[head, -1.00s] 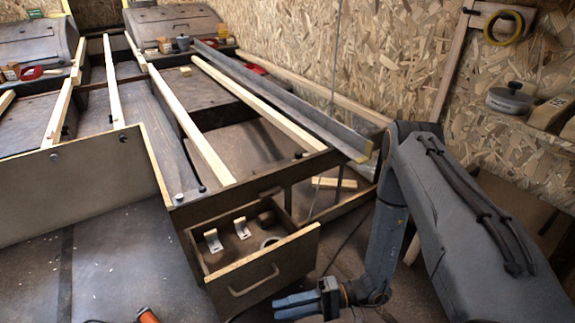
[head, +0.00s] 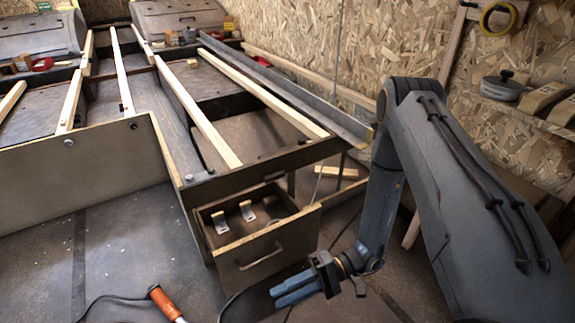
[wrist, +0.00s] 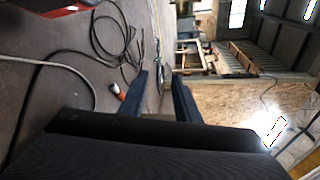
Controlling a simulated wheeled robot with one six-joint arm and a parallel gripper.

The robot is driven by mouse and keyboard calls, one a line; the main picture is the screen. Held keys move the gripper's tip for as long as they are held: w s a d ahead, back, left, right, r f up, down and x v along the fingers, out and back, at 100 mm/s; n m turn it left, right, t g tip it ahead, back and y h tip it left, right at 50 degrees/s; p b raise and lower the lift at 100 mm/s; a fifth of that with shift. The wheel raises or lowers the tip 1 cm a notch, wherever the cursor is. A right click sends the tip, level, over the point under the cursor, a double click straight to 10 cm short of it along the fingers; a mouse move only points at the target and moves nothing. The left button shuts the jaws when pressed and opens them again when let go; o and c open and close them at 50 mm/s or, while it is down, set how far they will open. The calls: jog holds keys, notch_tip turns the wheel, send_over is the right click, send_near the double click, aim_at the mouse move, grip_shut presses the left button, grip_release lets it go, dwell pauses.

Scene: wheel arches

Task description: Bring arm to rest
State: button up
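My gripper (head: 276,296) hangs low at the end of my folded arm in the head view, in front of the open drawer and above the floor. Its two blue fingers point left. In the wrist view the fingers stand apart with a clear gap between them (wrist: 159,80), and nothing is held. My arm rises on the right, bends at the top and comes down to the gripper.
An open drawer (head: 262,258) with small brackets juts from the wooden bench frame (head: 100,165). An orange-handled tool (head: 164,302) with a black cable lies on the floor at the bottom left. A chipboard wall with a shelf stands at the right. Bare floor (head: 130,240) spreads left.

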jog(key=s+r+n+t+h, duration=0.25)
jog(key=r+h, duration=0.25)
jog(key=r, duration=0.5)
jog(key=s+a+r+n+t+h, duration=0.1)
jog(key=s+r+t+h, duration=0.2)
jog(key=r, duration=0.7)
jog(key=s+r+n+t+h, duration=0.1)
jog(key=s+r+n+h, duration=0.1)
jog(key=r+h, duration=0.6)
jog(key=d+r+m+p, duration=0.3)
jog(key=d+r+p, duration=0.7)
jog(key=r+p, duration=0.4)
jog(key=d+r+m+y+p, duration=0.1)
jog(key=d+r+m+p, duration=0.3)
jog(key=d+r+p, duration=0.7)
notch_tip(320, 180, up, 4)
jog(key=p, duration=0.5)
jog(key=shift+s+f+p, duration=0.15)
jog(key=shift+s+p, duration=0.2)
